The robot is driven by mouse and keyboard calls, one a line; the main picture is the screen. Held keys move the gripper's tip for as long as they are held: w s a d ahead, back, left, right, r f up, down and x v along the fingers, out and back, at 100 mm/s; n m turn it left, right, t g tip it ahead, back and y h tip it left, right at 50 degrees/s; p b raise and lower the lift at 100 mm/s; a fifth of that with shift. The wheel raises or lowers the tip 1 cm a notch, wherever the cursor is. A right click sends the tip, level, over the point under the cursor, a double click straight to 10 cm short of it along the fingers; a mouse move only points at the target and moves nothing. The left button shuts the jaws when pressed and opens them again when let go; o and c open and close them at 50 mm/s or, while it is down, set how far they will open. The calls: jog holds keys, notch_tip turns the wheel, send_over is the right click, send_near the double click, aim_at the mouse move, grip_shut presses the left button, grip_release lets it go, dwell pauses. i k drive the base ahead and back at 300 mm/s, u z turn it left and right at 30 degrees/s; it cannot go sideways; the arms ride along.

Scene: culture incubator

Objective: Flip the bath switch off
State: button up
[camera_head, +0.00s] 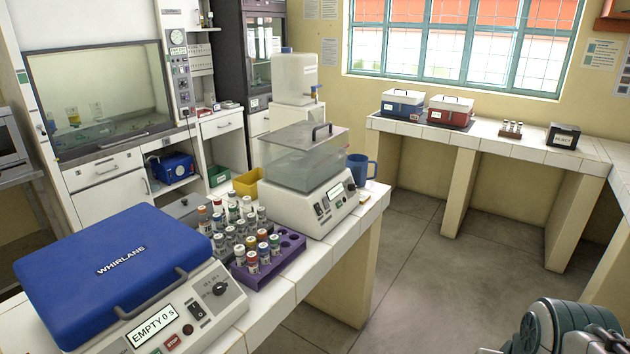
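The bath (304,176) stands on the white-tiled bench in the middle of the view. It has a clear tank under a grey lid with a dark handle, on a white base. Its sloped front panel faces right and carries a small lit display (336,191), a dark rocker switch (319,209) and a knob. The switch is too small to read as on or off. A teal and grey part of my arm shows at the bottom right corner, well apart from the bath. My gripper's fingers are not in view.
A blue-lidded centrifuge (120,262) with its own switch stands at the front left. A purple rack (268,262) of capped vials sits between it and the bath. A blue mug (361,169) stands behind the bath's right side. The floor (415,270) right of the bench is clear.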

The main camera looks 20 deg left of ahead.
aim_at(319, 211)
jog(key=u, duration=0.5)
jog(key=i, duration=1.35)
jog(key=u, duration=0.45)
